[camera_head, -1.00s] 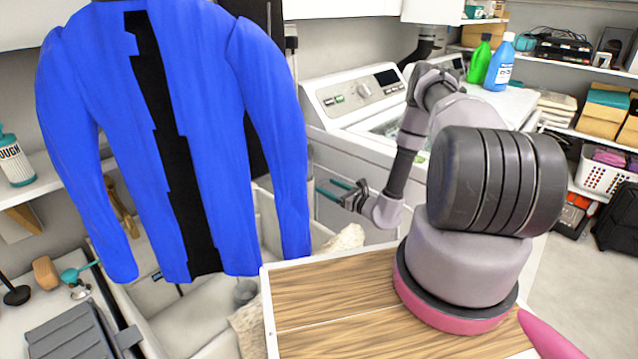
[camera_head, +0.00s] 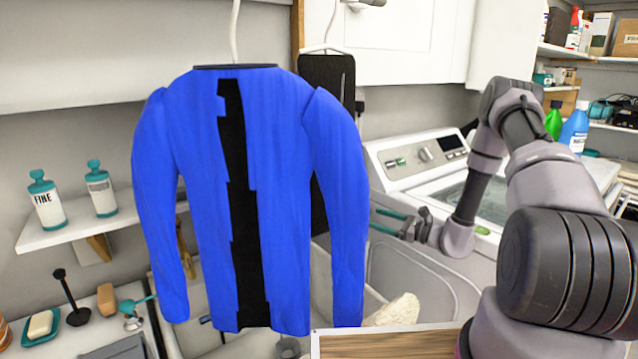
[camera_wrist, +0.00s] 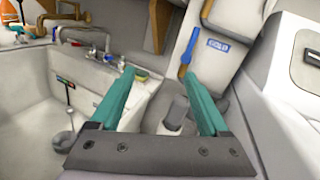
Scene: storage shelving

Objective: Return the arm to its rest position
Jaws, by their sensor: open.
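My gripper (camera_head: 393,222) is in the middle right of the head view, at the end of my bent grey arm, with teal fingers pointing left. It hangs in front of the washing machine and above the sink area. In the wrist view the two teal fingers of my gripper (camera_wrist: 160,98) are spread apart with nothing between them. Beyond them are a sink basin (camera_wrist: 40,95) at left and a blue-handled pipe (camera_wrist: 190,50) on the wall.
A blue jacket (camera_head: 200,150) hangs on a hanger to the left of my gripper, apart from it. A washing machine (camera_head: 400,165) stands behind my arm. A wall shelf (camera_head: 60,238) with two bottles is at left. A wooden-topped surface (camera_head: 385,345) is at the bottom.

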